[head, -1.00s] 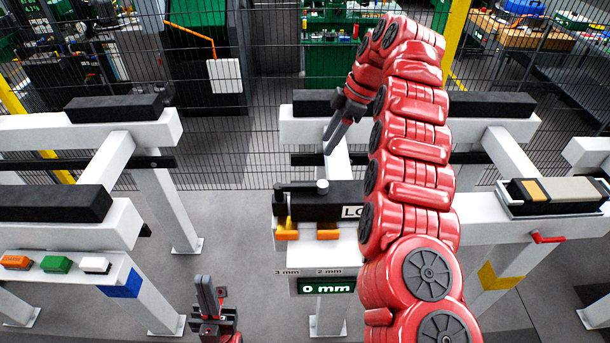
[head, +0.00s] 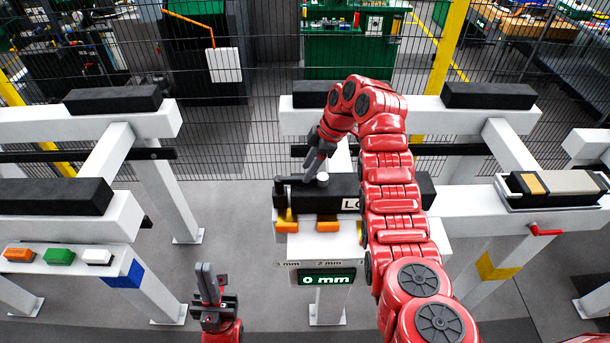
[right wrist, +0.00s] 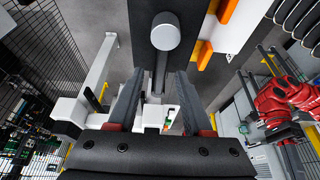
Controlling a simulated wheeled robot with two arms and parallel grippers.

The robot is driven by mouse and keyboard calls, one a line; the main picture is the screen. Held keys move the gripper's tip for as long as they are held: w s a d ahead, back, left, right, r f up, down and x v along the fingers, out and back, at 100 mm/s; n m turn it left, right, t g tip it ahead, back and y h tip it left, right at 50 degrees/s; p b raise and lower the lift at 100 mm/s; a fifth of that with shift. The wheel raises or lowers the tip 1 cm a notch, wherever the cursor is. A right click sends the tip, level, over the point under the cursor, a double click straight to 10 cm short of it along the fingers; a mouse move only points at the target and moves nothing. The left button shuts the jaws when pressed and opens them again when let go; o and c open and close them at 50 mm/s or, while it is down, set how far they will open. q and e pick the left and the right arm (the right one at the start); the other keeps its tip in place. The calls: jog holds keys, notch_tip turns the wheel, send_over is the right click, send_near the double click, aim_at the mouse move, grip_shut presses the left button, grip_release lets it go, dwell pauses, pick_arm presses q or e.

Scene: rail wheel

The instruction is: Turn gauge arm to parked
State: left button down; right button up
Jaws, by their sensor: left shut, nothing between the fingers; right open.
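The gauge arm (head: 298,181) is a dark bar on top of the black gauge block, with a round grey knob (head: 323,177) at its right end. In the right wrist view the knob (right wrist: 165,36) lies just beyond the fingertips, with a dark bar below it. My right gripper (head: 311,170) points down beside the knob. It is open, its two fingers (right wrist: 158,82) apart with nothing gripped; contact with the knob cannot be told. My left gripper (head: 206,270) is shut and empty, low at the front, left of the gauge.
A display (head: 325,278) reads 0 mm below the gauge, with 3 mm and 2 mm labels above it. Orange blocks (head: 327,224) sit at the gauge front. Orange, green and white buttons (head: 60,256) are at left. A red lever (head: 546,231) sticks out at right.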

aim_at(300, 184)
jog(key=shift+b+x, duration=1.15)
jog(key=shift+a+f+b, duration=0.1)
jog(key=shift+f+b, duration=0.15)
jog(key=shift+b, duration=0.05)
jog(key=shift+s+r, duration=0.1)
jog(key=shift+c, duration=0.6)
grip_shut()
